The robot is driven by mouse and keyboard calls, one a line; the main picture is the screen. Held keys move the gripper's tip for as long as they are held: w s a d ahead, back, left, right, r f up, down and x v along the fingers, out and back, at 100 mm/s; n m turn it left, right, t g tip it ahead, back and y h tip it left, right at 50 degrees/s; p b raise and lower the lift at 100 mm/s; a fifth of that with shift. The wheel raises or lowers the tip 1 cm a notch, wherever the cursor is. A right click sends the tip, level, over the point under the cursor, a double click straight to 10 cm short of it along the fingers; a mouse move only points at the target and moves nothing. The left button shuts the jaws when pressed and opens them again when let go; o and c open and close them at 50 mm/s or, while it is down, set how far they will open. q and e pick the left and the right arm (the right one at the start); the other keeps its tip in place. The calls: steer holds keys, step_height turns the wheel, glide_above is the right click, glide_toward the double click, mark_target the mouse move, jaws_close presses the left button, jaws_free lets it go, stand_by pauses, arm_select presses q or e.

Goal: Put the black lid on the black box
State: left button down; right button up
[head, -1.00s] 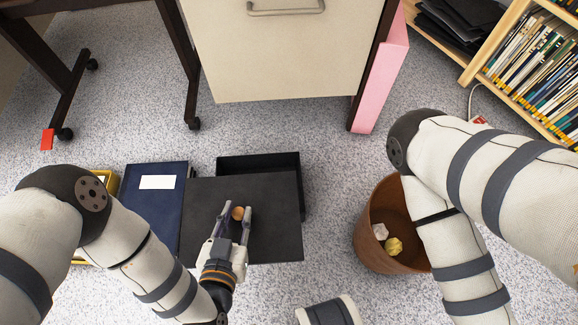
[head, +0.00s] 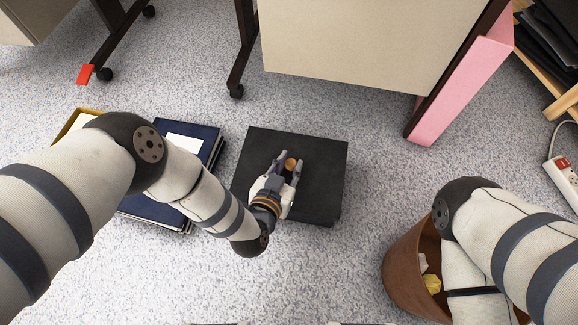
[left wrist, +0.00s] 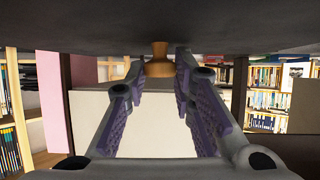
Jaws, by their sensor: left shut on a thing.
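The black lid (head: 313,155) is a flat dark square with a small wooden knob (head: 291,164) in its middle. My left gripper (head: 288,168) is shut on the knob, with a finger on each side. In the left wrist view the knob (left wrist: 159,62) sits between the fingertips, against the dark face of the lid (left wrist: 235,32). The lid covers almost all of the black box (head: 328,222); only a dark strip shows below its near right edge. I cannot tell whether the lid rests on the box or hovers just above it. My right gripper is out of view.
Dark blue binders (head: 190,133) and a yellow-edged item (head: 68,128) lie left of the box. A brown wastebasket (head: 400,265) with crumpled paper stands at the right, under my right arm. A cabinet (head: 360,40) stands behind. Speckled floor is free around the box.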

arm_select(q)
steer(key=shift+f+b, duration=0.5)
steer(key=shift+f, duration=0.1)
steer(key=c, duration=1.3)
jaws_free()
steer(key=shift+c, duration=0.2)
